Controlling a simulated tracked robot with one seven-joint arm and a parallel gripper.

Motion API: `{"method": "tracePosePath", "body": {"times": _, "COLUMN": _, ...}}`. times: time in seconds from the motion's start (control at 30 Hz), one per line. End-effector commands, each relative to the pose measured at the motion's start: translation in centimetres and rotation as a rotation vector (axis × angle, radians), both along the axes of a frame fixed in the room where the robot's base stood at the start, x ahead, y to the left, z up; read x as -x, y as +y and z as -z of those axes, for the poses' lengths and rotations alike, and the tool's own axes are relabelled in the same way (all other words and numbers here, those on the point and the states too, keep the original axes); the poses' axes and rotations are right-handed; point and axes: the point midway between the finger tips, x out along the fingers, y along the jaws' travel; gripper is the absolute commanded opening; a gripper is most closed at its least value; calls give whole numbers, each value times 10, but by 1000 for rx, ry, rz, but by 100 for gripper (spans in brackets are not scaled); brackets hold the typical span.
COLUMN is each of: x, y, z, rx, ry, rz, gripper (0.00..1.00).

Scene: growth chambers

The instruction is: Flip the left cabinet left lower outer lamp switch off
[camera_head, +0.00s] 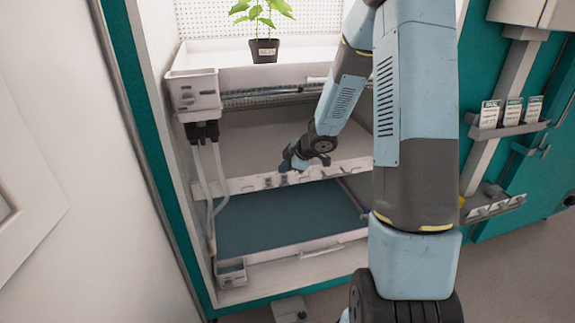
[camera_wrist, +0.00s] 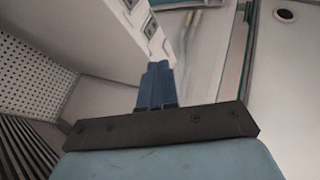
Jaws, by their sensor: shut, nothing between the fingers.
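A white rail (camera_head: 235,186) runs along the front of the lower shelf in the left cabinet. Small grey lamp switches (camera_head: 267,182) sit on it, left of and below my gripper. The rail also shows in the wrist view (camera_wrist: 108,40), with small switches (camera_wrist: 150,28) on its face. My gripper (camera_head: 284,167) is just in front of the rail, near the switches. In the wrist view its blue fingers (camera_wrist: 156,68) are together, empty, pointing toward the rail's end. I cannot tell whether they touch a switch, or each switch's on or off position.
A potted plant (camera_head: 264,50) stands on the upper shelf. A white box with hoses (camera_head: 194,92) hangs at the cabinet's left post. A blue-floored tray (camera_head: 265,220) lies below the rail. Labelled cards (camera_head: 512,110) stand in a holder at right.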

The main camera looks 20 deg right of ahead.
Motion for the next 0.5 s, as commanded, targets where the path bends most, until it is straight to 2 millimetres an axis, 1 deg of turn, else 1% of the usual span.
{"method": "tracePosePath", "body": {"times": 0.03, "x": 1, "y": -2, "z": -5, "rx": 0, "ry": -2, "rz": 0, "gripper": 0}}
{"method": "tracePosePath", "body": {"times": 0.2, "x": 5, "y": -6, "z": -13, "rx": 1, "ry": 0, "rz": 0, "gripper": 0}}
{"method": "tracePosePath", "body": {"times": 0.5, "x": 5, "y": -7, "z": -15, "rx": 0, "ry": 2, "rz": 1, "gripper": 0}}
